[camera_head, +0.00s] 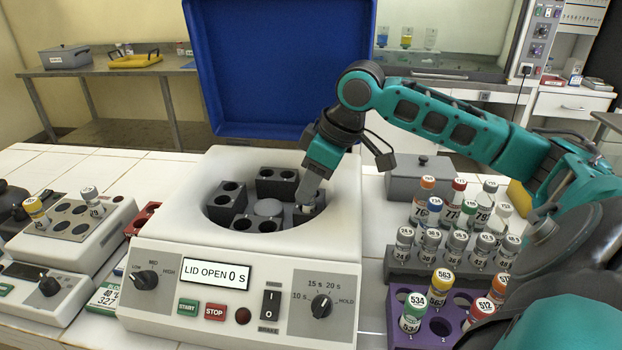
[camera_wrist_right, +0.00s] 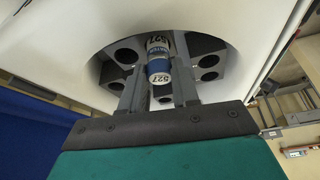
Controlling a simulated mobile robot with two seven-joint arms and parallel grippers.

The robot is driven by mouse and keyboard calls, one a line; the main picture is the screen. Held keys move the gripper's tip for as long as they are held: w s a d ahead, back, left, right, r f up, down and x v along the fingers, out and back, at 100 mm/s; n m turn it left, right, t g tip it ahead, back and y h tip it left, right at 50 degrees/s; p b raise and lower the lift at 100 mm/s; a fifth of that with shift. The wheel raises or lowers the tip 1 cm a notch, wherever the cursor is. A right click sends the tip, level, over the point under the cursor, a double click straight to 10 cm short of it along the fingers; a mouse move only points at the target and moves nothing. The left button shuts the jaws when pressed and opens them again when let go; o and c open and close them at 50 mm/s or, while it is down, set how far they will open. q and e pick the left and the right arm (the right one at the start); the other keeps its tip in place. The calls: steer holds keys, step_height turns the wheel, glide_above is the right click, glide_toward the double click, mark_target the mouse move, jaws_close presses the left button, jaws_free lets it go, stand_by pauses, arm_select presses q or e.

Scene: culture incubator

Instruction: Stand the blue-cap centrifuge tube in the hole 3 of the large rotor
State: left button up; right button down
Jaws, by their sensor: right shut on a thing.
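The large rotor (camera_head: 268,208) sits in the open white centrifuge (camera_head: 180,215), its dark blocks holding round holes around a grey hub. My right gripper (camera_head: 306,208) reaches down into the bowl at the rotor's right side. In the right wrist view it (camera_wrist_right: 159,92) is shut on a blue-cap centrifuge tube (camera_wrist_right: 158,66) marked 527. The tube lies between the fingers, over the rotor blocks; its lower end is hidden, and I cannot tell whether it is in a hole. In the head view the gripper hides the tube. No hole numbers can be read. My left gripper is out of view.
The blue lid (camera_head: 283,65) stands open behind the bowl. A smaller device (camera_head: 75,235) with tubes stands left.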

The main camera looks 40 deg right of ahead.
steer(key=c, duration=0.8)
jaws_free()
steer(key=shift+o, duration=0.5)
steer(key=shift+o, duration=1.3)
steer(key=shift+r, duration=0.1)
step_height(320, 180, up, 6)
steer(key=p, duration=0.6)
steer(key=shift+f, duration=0.25)
steer(key=shift+r, duration=0.95)
